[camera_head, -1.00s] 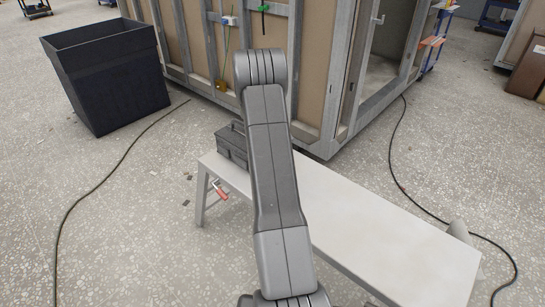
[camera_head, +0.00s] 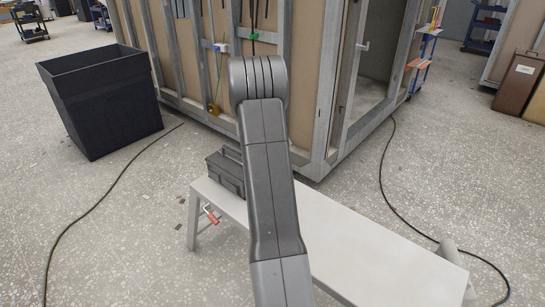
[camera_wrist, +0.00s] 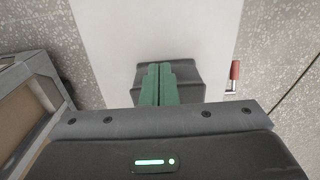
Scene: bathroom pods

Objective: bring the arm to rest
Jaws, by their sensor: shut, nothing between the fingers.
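My gripper (camera_wrist: 159,75) shows in the wrist view with its two green fingers together and nothing between them. A dark toolbox (camera_wrist: 188,79) on the bench lies beyond and below the fingers. In the head view, my grey arm rises through the middle of the picture and the gripper itself does not show. The dark toolbox (camera_head: 226,173) stands at the far left end of the white bench (camera_head: 370,245), partly hidden by my arm.
A black bin (camera_head: 100,100) stands on the floor at left. A framed pod (camera_head: 310,150) stands behind the bench. A red-handled clamp (camera_head: 211,216) is at the bench's left end. Cables (camera_head: 115,185) run over the floor on both sides. Open floor lies at left.

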